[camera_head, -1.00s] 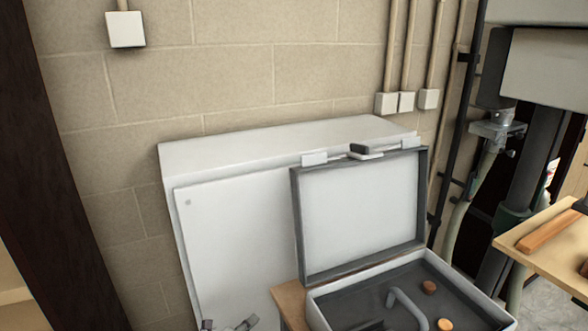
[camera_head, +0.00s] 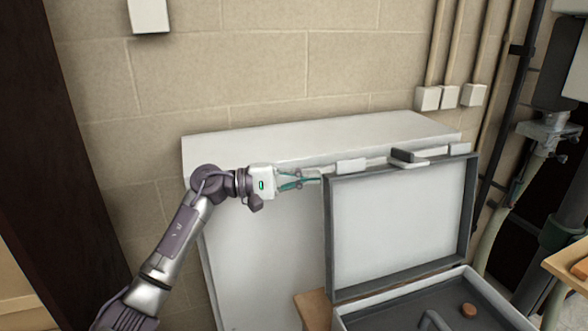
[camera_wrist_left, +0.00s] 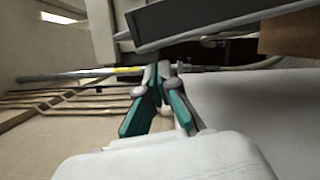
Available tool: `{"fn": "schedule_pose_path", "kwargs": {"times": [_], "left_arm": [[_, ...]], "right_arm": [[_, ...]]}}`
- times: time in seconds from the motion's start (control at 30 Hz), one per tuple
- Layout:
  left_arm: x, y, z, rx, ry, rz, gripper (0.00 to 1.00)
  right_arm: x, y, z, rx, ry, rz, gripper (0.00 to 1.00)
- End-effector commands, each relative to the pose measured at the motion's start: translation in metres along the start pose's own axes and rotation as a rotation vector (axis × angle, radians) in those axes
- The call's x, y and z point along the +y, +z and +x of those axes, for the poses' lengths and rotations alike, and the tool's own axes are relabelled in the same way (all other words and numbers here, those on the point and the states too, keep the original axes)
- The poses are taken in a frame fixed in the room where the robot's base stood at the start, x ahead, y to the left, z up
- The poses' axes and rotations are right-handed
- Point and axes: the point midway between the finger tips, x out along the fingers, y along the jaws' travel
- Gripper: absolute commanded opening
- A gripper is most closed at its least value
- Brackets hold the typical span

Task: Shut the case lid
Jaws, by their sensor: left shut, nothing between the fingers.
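The case (camera_head: 474,287) stands open at the lower right of the head view, its lid (camera_head: 400,222) raised roughly upright. The lid has a pale inner face, a dark rim and a dark handle (camera_head: 408,157) on its top edge. My left gripper (camera_head: 318,174) is shut and empty at the lid's upper left corner, near its back side; I cannot tell whether it touches. In the left wrist view the shut fingers (camera_wrist_left: 162,72) lie just below a dark edge of the lid (camera_wrist_left: 215,18). My right gripper is not in view.
A white cabinet (camera_head: 235,255) stands behind the case against the block wall. The case rests on a wooden surface (camera_head: 313,308). Inside it lie a grey curved piece (camera_head: 432,318) and an orange-brown round piece (camera_head: 468,310). Pipes and a dark post are at the right.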

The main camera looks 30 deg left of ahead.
Motion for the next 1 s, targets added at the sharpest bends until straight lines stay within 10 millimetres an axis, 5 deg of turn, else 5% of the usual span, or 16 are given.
{"fn": "schedule_pose_path", "kwargs": {"times": [0.3, 0.77, 1.0], "left_arm": [[0.002, 0.0, 0.04, -0.001, 0.002, -0.004, 0.0], [-0.001, 0.0, 0.043, 0.0, 0.0, -0.002, 0.0], [-0.001, 0.008, 0.044, 0.0, -0.014, 0.058, 0.0]], "right_arm": [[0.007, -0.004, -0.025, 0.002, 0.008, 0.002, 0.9], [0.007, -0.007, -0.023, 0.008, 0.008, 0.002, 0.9], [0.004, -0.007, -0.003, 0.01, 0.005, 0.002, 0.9]]}}
